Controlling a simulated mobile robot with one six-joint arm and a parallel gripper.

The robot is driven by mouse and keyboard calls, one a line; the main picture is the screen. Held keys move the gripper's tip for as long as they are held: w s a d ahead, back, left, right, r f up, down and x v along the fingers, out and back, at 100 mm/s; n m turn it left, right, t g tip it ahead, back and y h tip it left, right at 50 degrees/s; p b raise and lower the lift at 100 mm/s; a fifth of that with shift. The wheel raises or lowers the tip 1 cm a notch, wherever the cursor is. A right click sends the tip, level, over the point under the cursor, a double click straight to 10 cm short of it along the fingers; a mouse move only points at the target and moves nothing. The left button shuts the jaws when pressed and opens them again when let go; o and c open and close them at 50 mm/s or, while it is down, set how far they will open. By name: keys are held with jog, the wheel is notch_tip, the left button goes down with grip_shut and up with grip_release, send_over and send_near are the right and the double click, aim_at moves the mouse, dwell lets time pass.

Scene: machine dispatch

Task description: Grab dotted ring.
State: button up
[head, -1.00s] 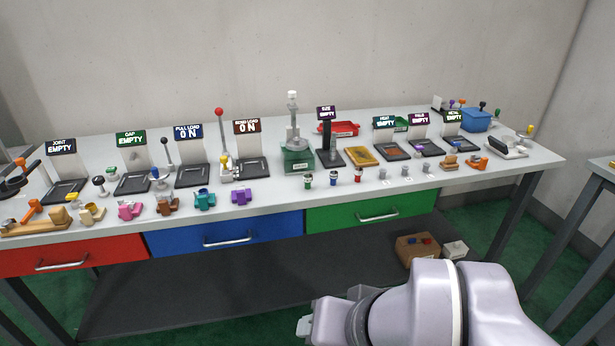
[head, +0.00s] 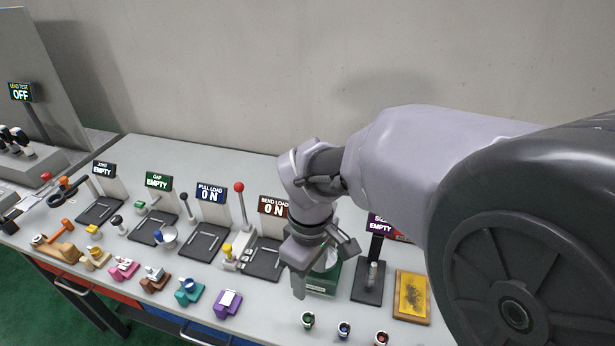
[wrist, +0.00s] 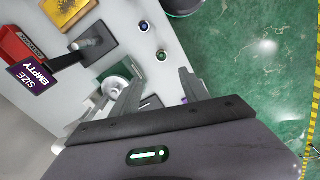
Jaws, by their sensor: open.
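No ring with clear dots can be told apart at this size. Three small ring-like pieces stand in a row at the front of the bench: a green one (head: 307,320), a blue one (head: 344,329) and a red one (head: 381,338). Small round pieces (wrist: 161,55) also show beyond the fingers in the wrist view; their markings are unclear. My gripper (head: 322,270) hangs above the bench, behind and left of the row, in front of the green block. In the wrist view my gripper (wrist: 160,85) has its fingers apart with nothing held between them.
A green block (head: 322,278) and the SIZE stand (head: 368,285) are close to my gripper. A yellow tray (head: 411,297) lies right of them. The BEND LOAD station (head: 262,258) is to the left. Several coloured blocks, such as a purple one (head: 227,303), line the front edge.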

jog(key=b, duration=0.4)
send_over(307, 319)
jog(key=f, duration=1)
jog(key=shift+s+f, duration=0.15)
jog(key=shift+s, duration=0.15)
jog(key=f+b, duration=0.1)
jog(key=f, duration=0.1)
jog(key=f+b, duration=0.1)
jog(key=f, duration=0.1)
jog(key=f+b, duration=0.1)
jog(key=f, duration=0.1)
jog(key=shift+w+f, duration=0.1)
jog(key=shift+w, duration=0.15)
jog(key=shift+c, duration=0.6)
grip_shut()
